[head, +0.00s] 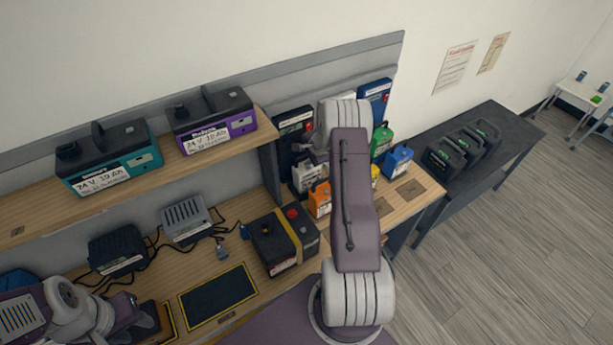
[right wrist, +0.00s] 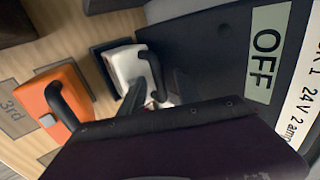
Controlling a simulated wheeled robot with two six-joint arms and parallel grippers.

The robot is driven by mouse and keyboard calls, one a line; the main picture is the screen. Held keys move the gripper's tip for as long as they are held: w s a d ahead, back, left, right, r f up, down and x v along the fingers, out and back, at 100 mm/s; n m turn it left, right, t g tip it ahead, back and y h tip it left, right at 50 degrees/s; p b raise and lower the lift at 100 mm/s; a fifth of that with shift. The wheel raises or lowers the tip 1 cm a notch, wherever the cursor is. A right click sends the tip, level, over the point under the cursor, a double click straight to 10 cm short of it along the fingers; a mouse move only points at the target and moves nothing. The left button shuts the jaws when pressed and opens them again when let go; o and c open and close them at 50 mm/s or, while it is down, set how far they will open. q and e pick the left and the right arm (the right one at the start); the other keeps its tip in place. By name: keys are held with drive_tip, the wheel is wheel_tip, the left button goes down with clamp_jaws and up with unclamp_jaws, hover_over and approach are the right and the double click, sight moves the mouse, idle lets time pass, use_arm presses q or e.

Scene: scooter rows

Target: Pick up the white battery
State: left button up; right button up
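The white battery (head: 307,174) stands on the wooden bench among other coloured batteries, partly hidden by my right arm in the head view. In the right wrist view the white battery (right wrist: 126,66) shows its pale body and black handle, beside the black charger. My right gripper (right wrist: 147,98) is close to the handle; its dark fingers are partly hidden by the gripper body, and I cannot tell whether they touch or grip it. My left gripper (head: 138,322) is low at the left over the bench; its finger opening is unclear.
An orange battery (head: 320,199) stands next to the white one. A black charger (right wrist: 215,45) marked OFF is close to my right gripper. A black battery with a yellow strap (head: 285,240) sits nearer. Teal (head: 108,160) and purple (head: 212,125) units stand on the shelf.

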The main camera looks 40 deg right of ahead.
drive_tip(key=shift+s+a+r, duration=0.1)
clamp_jaws()
idle(1.1)
